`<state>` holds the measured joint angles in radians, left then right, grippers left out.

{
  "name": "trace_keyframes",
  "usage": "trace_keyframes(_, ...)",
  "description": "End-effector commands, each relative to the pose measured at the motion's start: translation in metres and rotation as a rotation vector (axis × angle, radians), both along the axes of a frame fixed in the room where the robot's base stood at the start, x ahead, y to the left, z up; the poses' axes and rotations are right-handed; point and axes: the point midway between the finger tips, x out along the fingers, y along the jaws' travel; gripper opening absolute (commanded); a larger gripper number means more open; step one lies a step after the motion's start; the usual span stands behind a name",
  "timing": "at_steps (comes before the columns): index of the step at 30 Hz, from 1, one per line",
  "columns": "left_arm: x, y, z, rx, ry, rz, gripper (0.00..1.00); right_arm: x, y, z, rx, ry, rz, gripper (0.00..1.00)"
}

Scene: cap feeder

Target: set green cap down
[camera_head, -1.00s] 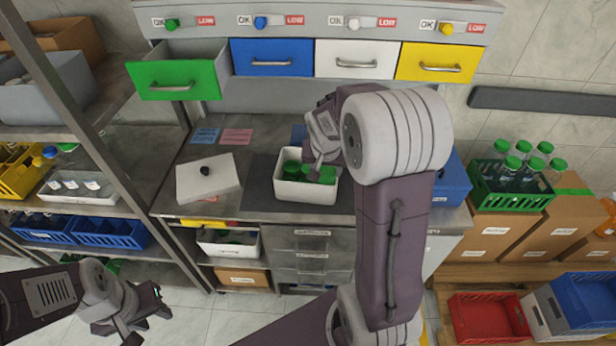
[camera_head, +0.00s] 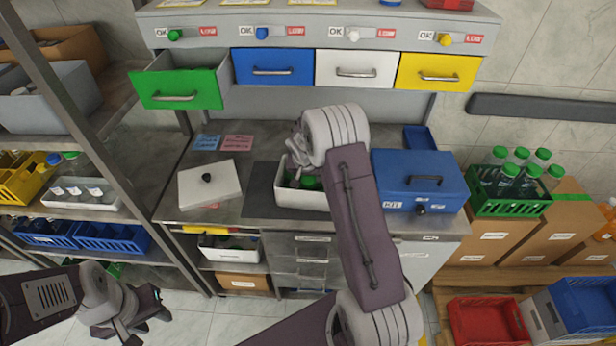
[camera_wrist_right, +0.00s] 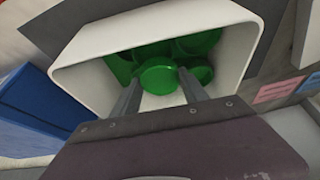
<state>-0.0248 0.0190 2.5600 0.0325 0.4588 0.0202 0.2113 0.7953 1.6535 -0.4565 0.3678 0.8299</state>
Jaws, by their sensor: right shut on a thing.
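A white bin (camera_head: 296,199) with several green caps stands on the dark mat on the workbench. My right gripper (camera_head: 297,168) is over the bin, and its arm hides part of it. In the right wrist view the fingers (camera_wrist_right: 160,90) are shut on a green cap (camera_wrist_right: 158,77) at the bin's mouth, with other green caps (camera_wrist_right: 200,43) behind it inside the bin. The green drawer (camera_head: 178,90) at the upper left stands pulled out. My left gripper (camera_head: 140,312) is low at the left, away from the bench; its finger gap is unclear.
A white lid (camera_head: 209,187) with a black knob lies left of the bin. A blue kit box (camera_head: 418,178) stands to the right. Blue, white and yellow drawers (camera_head: 357,70) are closed above. A green crate (camera_head: 512,200) of capped bottles stands at the right.

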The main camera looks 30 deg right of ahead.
Motion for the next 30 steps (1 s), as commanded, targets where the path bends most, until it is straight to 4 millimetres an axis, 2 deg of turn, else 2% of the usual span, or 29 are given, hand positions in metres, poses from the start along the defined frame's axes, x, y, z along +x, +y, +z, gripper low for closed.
trace_keyframes(7,0.000,0.000,-0.006,0.000,0.000,0.000,0.36,0.000,0.000,-0.004,0.000,0.000,0.000,0.14)
trace_keyframes(8,0.000,0.000,-0.005,0.000,0.000,0.000,0.36,0.000,0.000,-0.004,0.000,0.000,0.000,0.54)
trace_keyframes(10,0.000,0.000,-0.004,0.000,0.000,0.000,0.36,0.000,0.000,-0.003,0.000,0.000,0.000,0.73)
trace_keyframes(19,0.000,0.000,-0.003,0.000,0.000,0.000,0.36,0.000,0.000,-0.002,0.000,0.000,0.000,0.73)
trace_keyframes(23,0.000,0.000,0.000,0.000,0.000,0.000,0.36,-0.001,0.001,0.006,-0.001,-0.002,0.000,0.73)
trace_keyframes(26,0.000,0.000,-0.002,0.000,0.000,0.000,0.36,-0.006,0.005,0.023,-0.002,-0.004,0.001,0.73)
trace_keyframes(30,0.000,0.000,-0.004,0.000,0.000,0.000,0.36,-0.017,0.013,0.056,-0.002,-0.005,0.001,0.73)
